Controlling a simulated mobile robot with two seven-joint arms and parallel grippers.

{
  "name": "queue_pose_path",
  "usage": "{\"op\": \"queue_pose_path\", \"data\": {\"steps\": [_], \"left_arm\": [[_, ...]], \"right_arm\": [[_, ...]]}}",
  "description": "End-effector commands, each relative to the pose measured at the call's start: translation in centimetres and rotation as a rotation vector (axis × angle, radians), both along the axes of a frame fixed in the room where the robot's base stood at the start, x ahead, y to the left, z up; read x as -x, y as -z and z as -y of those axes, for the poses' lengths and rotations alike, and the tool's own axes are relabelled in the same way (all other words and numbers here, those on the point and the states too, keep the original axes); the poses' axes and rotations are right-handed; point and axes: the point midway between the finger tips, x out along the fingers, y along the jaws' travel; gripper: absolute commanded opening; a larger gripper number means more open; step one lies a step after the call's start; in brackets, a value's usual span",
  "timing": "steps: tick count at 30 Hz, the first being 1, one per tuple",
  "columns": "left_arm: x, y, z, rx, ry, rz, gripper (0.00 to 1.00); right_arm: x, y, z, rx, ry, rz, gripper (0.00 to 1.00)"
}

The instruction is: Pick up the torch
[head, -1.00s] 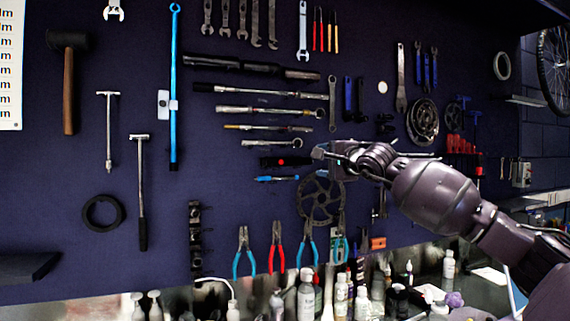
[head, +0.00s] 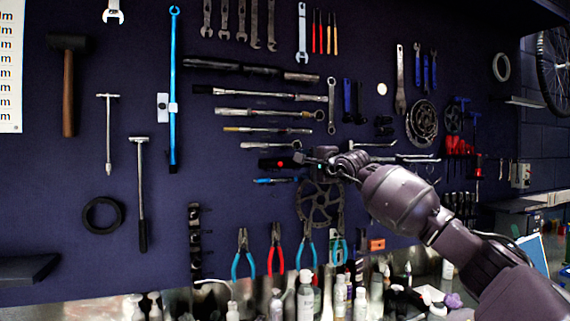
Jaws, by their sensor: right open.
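The torch (head: 276,163), a short dark body with a red spot, lies level against the dark pegboard in the middle. My right gripper (head: 306,160) is at its right end, with the fingers pointing left. The jaws are open. The right end of the torch is partly hidden by the fingers, and I cannot tell whether they touch it. My left gripper is not in view.
A blue-tipped tool (head: 275,181) hangs just below the torch, and a ratchet wrench (head: 270,145) just above. A chainring (head: 320,203) hangs below my gripper. Pliers (head: 243,254) and several bottles (head: 305,297) are lower down.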

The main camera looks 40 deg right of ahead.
Motion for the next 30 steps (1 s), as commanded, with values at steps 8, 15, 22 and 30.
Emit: {"op": "queue_pose_path", "data": {"steps": [8, 15, 22, 30], "left_arm": [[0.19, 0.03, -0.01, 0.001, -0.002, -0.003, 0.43], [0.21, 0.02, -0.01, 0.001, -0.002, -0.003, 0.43], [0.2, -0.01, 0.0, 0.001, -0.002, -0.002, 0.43], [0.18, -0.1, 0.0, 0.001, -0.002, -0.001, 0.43]], "right_arm": [[-0.75, 0.04, -0.02, 0.002, -0.001, -0.001, 0.6], [-0.73, 0.05, -0.02, 0.001, -0.001, -0.001, 0.43], [-0.73, 0.06, -0.02, 0.001, -0.001, -0.002, 0.08], [-0.67, -0.08, -0.01, 0.001, -0.001, 0.0, 0.02]]}}
